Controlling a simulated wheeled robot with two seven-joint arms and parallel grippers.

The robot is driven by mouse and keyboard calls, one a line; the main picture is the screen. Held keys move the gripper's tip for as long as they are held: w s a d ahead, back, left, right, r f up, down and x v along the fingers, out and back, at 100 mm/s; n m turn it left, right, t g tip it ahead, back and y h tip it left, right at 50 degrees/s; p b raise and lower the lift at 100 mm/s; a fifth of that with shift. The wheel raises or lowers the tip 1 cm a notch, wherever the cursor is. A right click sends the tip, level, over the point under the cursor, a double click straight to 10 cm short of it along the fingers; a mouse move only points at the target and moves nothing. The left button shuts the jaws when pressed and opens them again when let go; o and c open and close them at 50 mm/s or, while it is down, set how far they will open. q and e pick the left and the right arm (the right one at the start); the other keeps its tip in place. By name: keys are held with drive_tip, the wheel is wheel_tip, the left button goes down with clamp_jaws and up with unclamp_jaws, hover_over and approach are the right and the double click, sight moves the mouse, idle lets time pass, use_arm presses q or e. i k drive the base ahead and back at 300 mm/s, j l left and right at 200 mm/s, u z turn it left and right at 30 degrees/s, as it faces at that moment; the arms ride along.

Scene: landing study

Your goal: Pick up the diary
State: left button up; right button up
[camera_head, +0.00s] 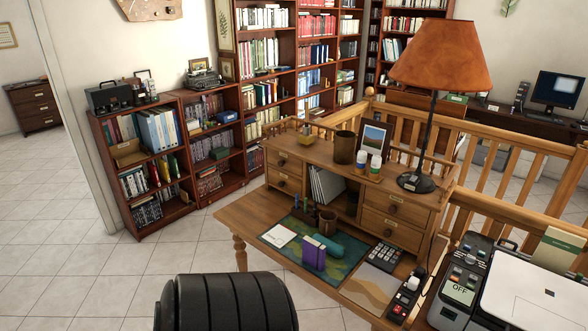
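A small purple book (314,253) stands upright on the desk mat (284,256), in the middle of the wooden desk (250,229). It looks like the diary, though I cannot read any title on it. A teal rolled or rounded item (328,244) lies right behind it, and a brown cup (327,222) stands farther back. Neither of my grippers shows in the head view.
A black ribbed chair back (225,304) stands before the desk. A calculator (384,256) and a stapler-like device (407,295) lie right of the mat. A tall lamp (441,56) stands on the hutch. A printer (535,290) is at right. Tiled floor is free at left.

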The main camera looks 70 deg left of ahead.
sight(314, 252)
drive_tip(key=u, duration=2.1)
drive_tip(key=i+j+z, duration=0.15)
drive_tip(key=i+j, duration=0.2)
drive_tip(key=j, duration=0.15)
